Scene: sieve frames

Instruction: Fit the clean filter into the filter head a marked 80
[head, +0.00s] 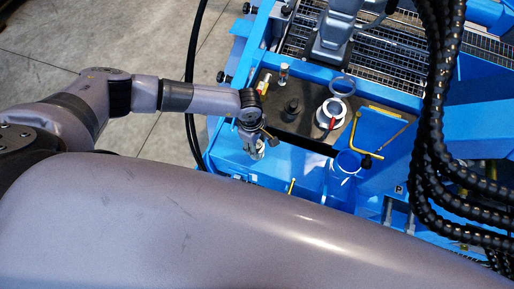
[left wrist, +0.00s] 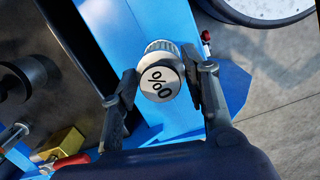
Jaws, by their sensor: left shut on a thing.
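My left gripper (head: 254,139) is shut on a small pale cylinder, likely the filter, over the blue surface left of the black mat. In the left wrist view the gripper (left wrist: 160,90) has a finger on each side of this filter (left wrist: 159,80). Its round white face points at the camera and bears black marks that look like "%0". Its side beyond the face is pale and ribbed. In the head view the filter (head: 258,152) shows only as a small pale piece below the gripper. I cannot make out a filter head marked 80. My right gripper is not in view.
The black mat (head: 312,128) carries a black knobbed part (head: 292,110), a white ringed part (head: 329,113), a yellow block and a small bottle. A blue cup (head: 344,166) stands in front, near a bent yellow rod (head: 353,135). Thick black hoses (head: 432,110) hang at right.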

